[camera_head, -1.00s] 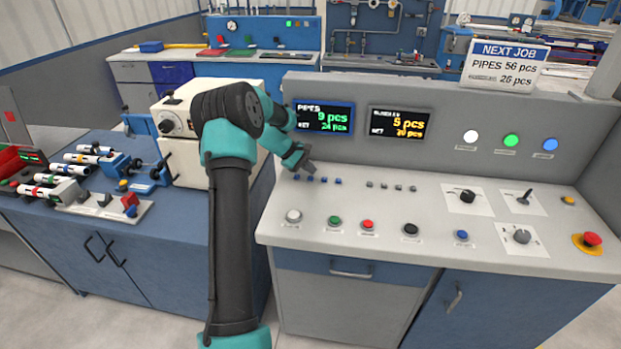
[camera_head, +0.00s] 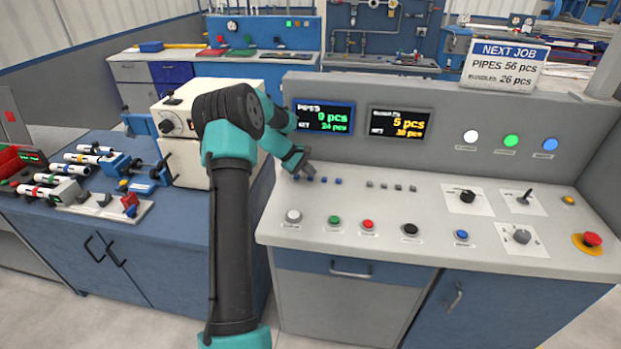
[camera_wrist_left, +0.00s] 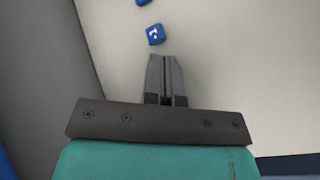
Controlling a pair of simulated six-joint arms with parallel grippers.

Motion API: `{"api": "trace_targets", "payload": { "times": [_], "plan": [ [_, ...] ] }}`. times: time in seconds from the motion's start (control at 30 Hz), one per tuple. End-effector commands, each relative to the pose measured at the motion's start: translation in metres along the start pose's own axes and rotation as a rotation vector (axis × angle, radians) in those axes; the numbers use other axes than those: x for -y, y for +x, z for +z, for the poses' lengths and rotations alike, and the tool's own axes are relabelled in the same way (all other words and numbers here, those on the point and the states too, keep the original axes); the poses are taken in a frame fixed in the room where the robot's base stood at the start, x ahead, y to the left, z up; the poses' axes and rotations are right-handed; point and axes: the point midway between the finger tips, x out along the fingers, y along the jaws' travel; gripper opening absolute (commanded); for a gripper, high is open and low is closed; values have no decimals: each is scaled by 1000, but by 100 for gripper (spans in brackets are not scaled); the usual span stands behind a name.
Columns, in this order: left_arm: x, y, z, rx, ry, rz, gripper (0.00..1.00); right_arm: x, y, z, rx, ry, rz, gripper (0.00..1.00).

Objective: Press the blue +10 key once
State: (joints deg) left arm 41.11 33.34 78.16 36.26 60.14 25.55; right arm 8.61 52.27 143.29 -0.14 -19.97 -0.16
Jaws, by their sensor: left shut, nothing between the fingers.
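A row of small blue keys (camera_head: 338,181) sits on the console's sloped top, below the pipes display (camera_head: 324,117). Their labels are too small to read in the head view, so I cannot tell which is +10. My left gripper (camera_head: 308,173) is shut and empty, pointing down at the left part of this row and partly hiding it. In the left wrist view, the closed fingertips (camera_wrist_left: 165,60) are just beside a blue key (camera_wrist_left: 156,34) with an unclear white mark. Another blue key (camera_wrist_left: 142,2) is cut off at the top edge. My right gripper is out of view.
Grey keys (camera_head: 391,187) continue the row to the right. Larger round buttons, including a green one (camera_head: 334,220), line the front. The amber bundles display (camera_head: 397,123) stands beside the pipes display. A red emergency stop (camera_head: 592,240) is at far right. A sign (camera_head: 504,64) reads pipes 56, bundles 26.

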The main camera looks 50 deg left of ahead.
Motion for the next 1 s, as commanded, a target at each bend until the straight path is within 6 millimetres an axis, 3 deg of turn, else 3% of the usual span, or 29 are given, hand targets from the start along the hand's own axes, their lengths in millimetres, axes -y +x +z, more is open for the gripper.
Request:
{"api": "trace_targets", "payload": {
  "times": [1.0],
  "plan": [
    [4,5,-4,0,0,0,0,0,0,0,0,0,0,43]
  ]
}}
